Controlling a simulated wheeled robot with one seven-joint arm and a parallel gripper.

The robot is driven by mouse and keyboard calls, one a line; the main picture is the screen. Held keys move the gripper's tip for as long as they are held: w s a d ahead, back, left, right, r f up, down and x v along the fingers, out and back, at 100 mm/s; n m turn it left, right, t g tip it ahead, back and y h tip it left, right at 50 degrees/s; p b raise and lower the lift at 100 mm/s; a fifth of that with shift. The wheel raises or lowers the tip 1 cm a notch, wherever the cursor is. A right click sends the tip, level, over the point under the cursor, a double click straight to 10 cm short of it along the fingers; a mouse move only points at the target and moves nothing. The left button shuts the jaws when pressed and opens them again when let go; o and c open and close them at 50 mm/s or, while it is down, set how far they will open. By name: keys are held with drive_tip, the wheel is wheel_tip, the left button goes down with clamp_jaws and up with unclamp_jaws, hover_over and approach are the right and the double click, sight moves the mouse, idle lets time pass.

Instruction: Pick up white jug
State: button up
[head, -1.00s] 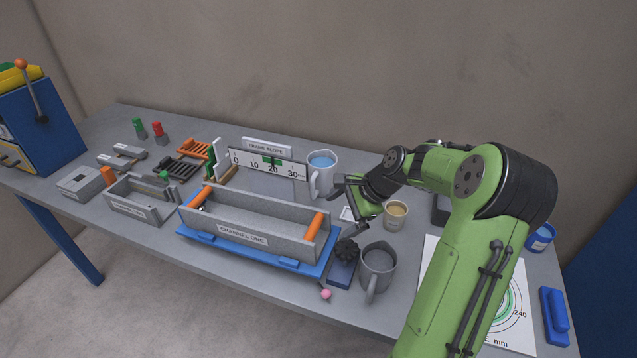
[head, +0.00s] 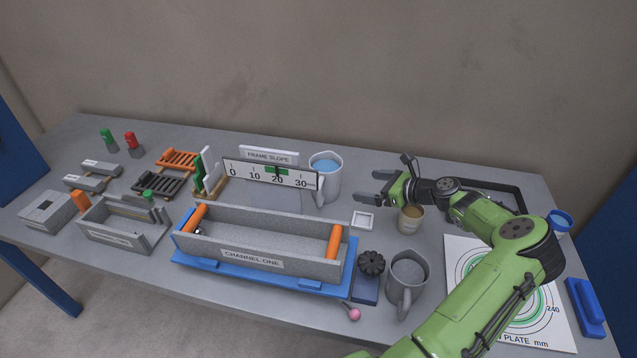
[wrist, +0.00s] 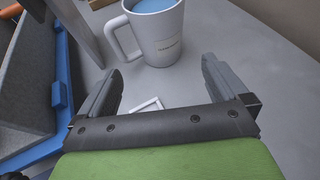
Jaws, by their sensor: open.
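The white jug (head: 329,184) stands upright on the table to the right of the slope scale, with blue liquid inside and its handle toward the front. In the wrist view the jug (wrist: 158,36) is ahead of the fingers, its handle pointing left. My gripper (head: 372,188) is open and empty, just right of the jug and apart from it. In the wrist view the two fingers of my gripper (wrist: 160,85) are spread wide, with bare table and part of a small white square between them.
The slope scale (head: 268,174) stands close on the jug's left. The channel trough (head: 262,240) on its blue base lies in front. A small white square tray (head: 363,220), a tan cup (head: 411,219) and a grey jug (head: 407,279) are nearby. A dark tray (head: 505,190) lies at right.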

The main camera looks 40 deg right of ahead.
sight(338, 182)
drive_tip(key=b+x, duration=0.2)
drive_tip(key=x, duration=1.2)
drive_tip(key=shift+s, duration=0.25)
drive_tip(key=c, duration=0.9)
wheel_tip(338, 182, up, 10)
drive_tip(key=shift+r+p, duration=0.1)
drive_tip(key=shift+p, duration=0.95)
